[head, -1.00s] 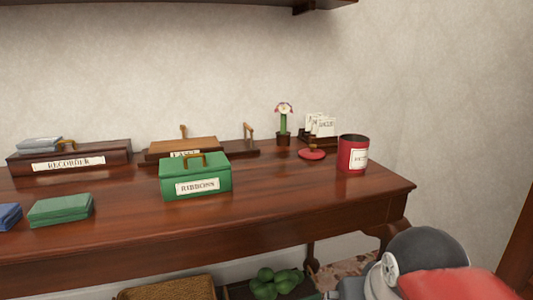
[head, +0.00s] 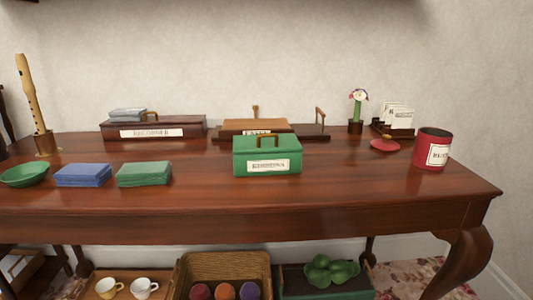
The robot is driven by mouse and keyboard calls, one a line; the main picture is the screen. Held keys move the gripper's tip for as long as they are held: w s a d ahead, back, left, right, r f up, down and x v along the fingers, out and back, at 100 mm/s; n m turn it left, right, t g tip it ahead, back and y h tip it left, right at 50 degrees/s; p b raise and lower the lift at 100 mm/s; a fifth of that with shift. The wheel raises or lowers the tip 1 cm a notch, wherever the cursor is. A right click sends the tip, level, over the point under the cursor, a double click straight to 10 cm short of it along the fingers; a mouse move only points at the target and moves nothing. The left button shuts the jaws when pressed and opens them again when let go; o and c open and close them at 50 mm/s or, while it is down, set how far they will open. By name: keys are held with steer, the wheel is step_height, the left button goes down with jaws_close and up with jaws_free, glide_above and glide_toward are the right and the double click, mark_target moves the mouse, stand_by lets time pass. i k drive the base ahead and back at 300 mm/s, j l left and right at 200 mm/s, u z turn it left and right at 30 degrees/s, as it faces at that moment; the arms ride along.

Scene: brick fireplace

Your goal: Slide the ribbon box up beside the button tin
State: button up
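The ribbon box (head: 267,157) is a green lidded box with a brass handle and a white label, standing near the middle of the table. The button tin (head: 430,150) is a red open-topped cylinder with a white label near the table's right end. Its red knobbed lid (head: 385,145) seems to lie on the table just left of it. A wide stretch of bare tabletop separates the box from the tin. My gripper is not in view.
Behind the box are a wooden tray (head: 311,132) and a dark case (head: 154,130). A flower pot (head: 356,124) and card holder (head: 392,128) stand at the back right. Green cloths (head: 144,174) and blue cloths (head: 83,175) lie left. Baskets (head: 190,273) sit below.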

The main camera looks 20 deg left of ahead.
mark_target(254, 164)
steer(key=i+l+u, duration=0.1)
steer(key=i+u, duration=0.3)
steer(key=i+l+u, duration=0.15)
steer(key=u, duration=0.2)
